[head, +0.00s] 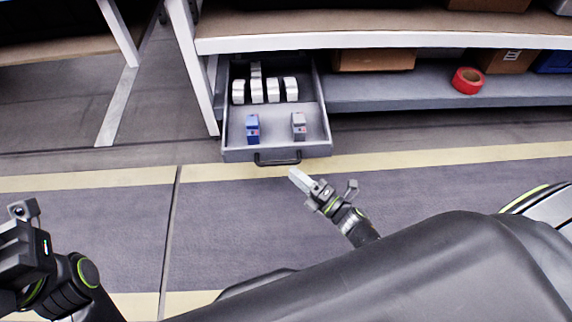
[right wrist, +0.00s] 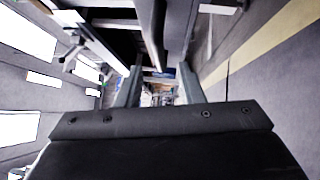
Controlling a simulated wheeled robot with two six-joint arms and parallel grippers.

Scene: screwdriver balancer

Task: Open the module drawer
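The module drawer (head: 230,150) is grey and stands pulled out from under the bench, with its inside visible from above. Its dark bar handle (head: 277,160) is on the front face. A blue module (head: 252,128) and a grey module (head: 298,126) stand in the front compartment; several white modules (head: 257,92) stand in the rear one. My right gripper (head: 298,177) is just in front of the handle's right end, apart from it in the picture. In the right wrist view its fingers (right wrist: 160,90) are spread with nothing clearly held. My left gripper (head: 18,235) is at the left edge, far from the drawer.
A white-edged bench (head: 380,40) runs above the drawer. A grey lower shelf (head: 420,92) to the right holds a red tape roll (head: 467,80) and cardboard boxes (head: 375,60). The floor (head: 225,215) in front of the drawer is clear.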

